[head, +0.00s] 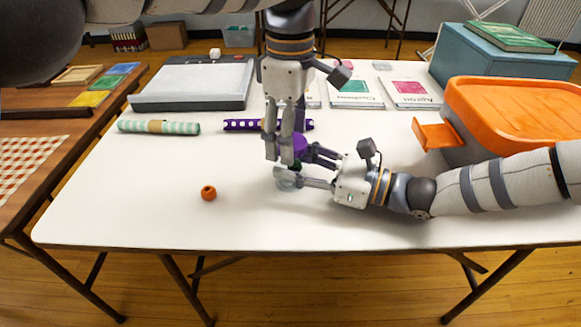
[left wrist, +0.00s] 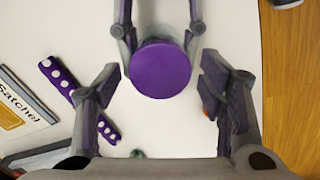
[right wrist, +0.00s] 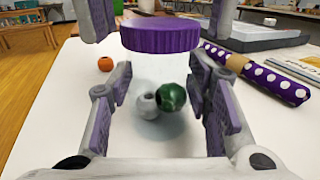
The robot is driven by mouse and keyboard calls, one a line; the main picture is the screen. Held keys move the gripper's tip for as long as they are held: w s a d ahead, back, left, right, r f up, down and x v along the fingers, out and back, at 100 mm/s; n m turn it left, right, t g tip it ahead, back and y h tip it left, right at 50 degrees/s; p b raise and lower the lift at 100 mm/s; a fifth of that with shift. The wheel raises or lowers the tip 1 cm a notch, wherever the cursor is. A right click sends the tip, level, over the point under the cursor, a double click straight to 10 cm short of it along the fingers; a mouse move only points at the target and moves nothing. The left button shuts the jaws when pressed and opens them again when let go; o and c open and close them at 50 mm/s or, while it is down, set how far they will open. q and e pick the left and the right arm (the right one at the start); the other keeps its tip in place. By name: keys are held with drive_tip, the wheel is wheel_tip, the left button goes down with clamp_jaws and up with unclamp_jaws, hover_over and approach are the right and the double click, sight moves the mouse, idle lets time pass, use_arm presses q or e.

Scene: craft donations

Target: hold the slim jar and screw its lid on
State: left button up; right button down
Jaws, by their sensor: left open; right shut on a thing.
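The slim jar (right wrist: 150,130) is clear and stands upright between the fingers of my right gripper (right wrist: 165,100), which is shut on it. The purple lid (right wrist: 160,36) sits level at the jar's top; I cannot tell whether its thread is engaged. It also shows from above in the left wrist view (left wrist: 162,68). My left gripper (left wrist: 160,88) points down over it, open, with a finger on either side and gaps between. In the head view my left gripper (head: 285,155) largely hides the lid (head: 300,146).
A white bead (right wrist: 147,105) and a green bead (right wrist: 172,96) show through the jar; I cannot tell whether they are inside. An orange bead (head: 208,192) lies left on the table. Rolls (head: 158,127), a paper trimmer (head: 192,84) and an orange-lidded bin (head: 510,105) stand around.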

use_arm(q)
drive_tip(key=c, duration=1.2)
drive_tip(key=m, duration=0.6)
drive_tip(key=shift+m, duration=0.4)
drive_tip(key=m, duration=0.3)
drive_tip(key=shift+m, duration=0.4)
drive_tip(key=m, duration=0.6)
drive_tip(key=shift+m, duration=0.3)
drive_tip(key=m, duration=0.3)
drive_tip(key=shift+m, duration=0.4)
drive_tip(key=m, duration=0.6)
drive_tip(key=shift+m, duration=0.4)
drive_tip(key=m, duration=0.3)
drive_tip(key=shift+f+m, duration=0.1)
drive_tip(key=shift+m, duration=0.2)
drive_tip(key=m, duration=0.4)
drive_tip(key=o, duration=1.4)
drive_tip(key=shift+c, duration=0.2)
